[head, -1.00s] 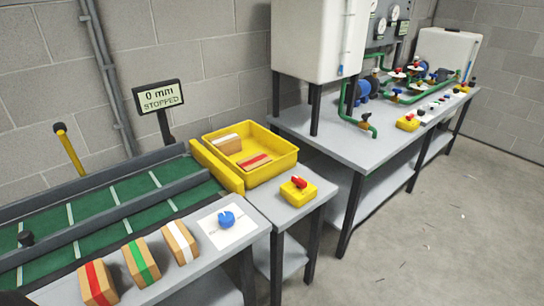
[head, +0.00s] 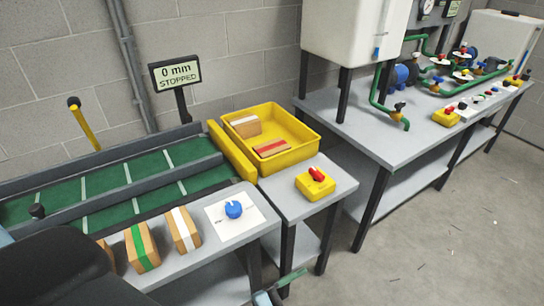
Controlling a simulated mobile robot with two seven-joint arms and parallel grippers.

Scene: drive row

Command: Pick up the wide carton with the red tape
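A carton with red tape (head: 270,148) lies in the yellow tray (head: 305,150), at its near side. On the near table, a brown carton (head: 106,256) shows only as a sliver; its tape is hidden behind my dark arm at the lower left. To its right stand a carton with green tape (head: 141,247) and a carton with white tape (head: 183,230). Neither gripper shows clearly. Small pale blue and green parts show at the bottom edge; I cannot tell what they belong to.
Another carton with white tape (head: 244,125) is in the tray. A blue knob (head: 233,209) sits on a white plate. A yellow box with a red switch (head: 315,184) stands right of it. The green conveyor (head: 110,212) lies behind; its sign (head: 176,74) reads "0 mm STOPPED".

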